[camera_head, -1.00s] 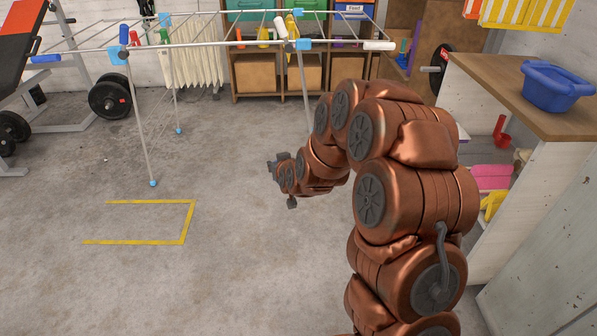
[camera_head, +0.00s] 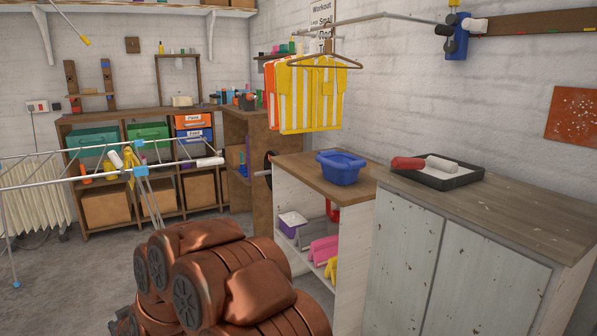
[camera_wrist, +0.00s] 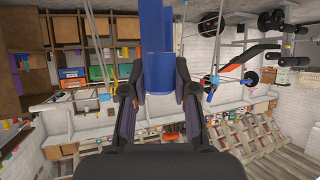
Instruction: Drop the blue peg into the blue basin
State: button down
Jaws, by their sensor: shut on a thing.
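The blue basin (camera_head: 340,174) stands upright on a wooden top at centre right in the head view. In the wrist view, my gripper (camera_wrist: 159,80) is shut on the blue peg (camera_wrist: 157,35), which sticks out past the fingers toward the top of the picture. In the head view my arm is at the bottom, left of the basin and lower in the picture; the gripper and peg do not show there. The basin's inside is only partly visible.
A black tray (camera_head: 433,180) with a roller lies on the cabinet right of the basin. Striped yellow and orange cloth (camera_head: 305,95) hangs above and left of the basin. A drying rack (camera_head: 75,172) stands at left. The wooden top (camera_head: 300,168) around the basin is mostly clear.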

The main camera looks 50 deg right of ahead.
aim_at(346, 180)
jog(key=u, duration=1.25)
jog(key=i, duration=0.7)
jog(key=z, duration=3.45)
